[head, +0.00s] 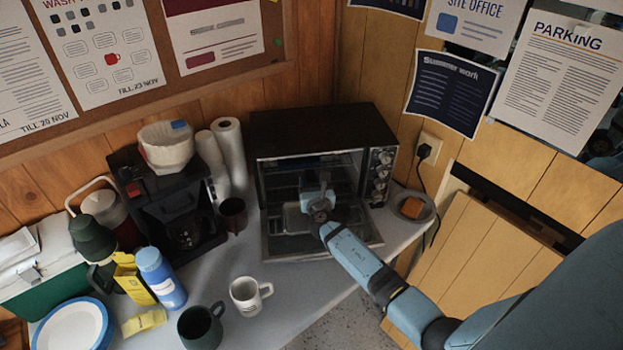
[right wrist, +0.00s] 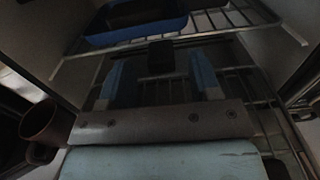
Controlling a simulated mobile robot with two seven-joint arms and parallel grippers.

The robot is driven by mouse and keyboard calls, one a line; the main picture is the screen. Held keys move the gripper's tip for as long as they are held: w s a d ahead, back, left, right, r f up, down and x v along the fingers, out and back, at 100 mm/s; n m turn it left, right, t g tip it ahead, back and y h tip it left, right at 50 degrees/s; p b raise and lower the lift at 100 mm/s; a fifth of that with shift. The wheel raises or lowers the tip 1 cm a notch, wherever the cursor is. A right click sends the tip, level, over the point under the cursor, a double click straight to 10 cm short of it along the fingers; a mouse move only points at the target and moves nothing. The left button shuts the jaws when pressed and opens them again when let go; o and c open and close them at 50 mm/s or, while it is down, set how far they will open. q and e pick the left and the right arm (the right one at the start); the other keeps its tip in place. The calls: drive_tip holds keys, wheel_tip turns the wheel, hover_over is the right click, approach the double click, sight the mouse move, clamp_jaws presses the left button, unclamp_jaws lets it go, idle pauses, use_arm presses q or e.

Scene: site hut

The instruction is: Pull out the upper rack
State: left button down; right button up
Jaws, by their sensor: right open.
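The toaster oven (head: 322,128) stands on the counter in the head view, its glass door (head: 345,246) folded down open. My right arm reaches over the door, and my right gripper (head: 314,186) is at the oven's opening. In the right wrist view the upper rack (right wrist: 232,22) is a wire grid across the top with a blue tray (right wrist: 135,30) on it. My right gripper (right wrist: 160,72) is open there, its two blue fingers apart below the tray. A small dark block (right wrist: 160,55) shows between the fingertips; I cannot tell whether they touch it. My left gripper is out of view.
A lower wire rack (right wrist: 268,120) shows beneath my gripper. A dark red mug (head: 233,214) and coffee maker (head: 175,205) stand left of the oven. A white mug (head: 248,296) and dark green mug (head: 201,327) stand in front. A plate with an orange item (head: 411,208) is to the right.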

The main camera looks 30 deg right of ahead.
drive_tip(key=shift+x, duration=1.05)
clamp_jaws()
drive_tip(key=p+v, duration=0.1)
drive_tip(key=v, duration=0.4)
unclamp_jaws()
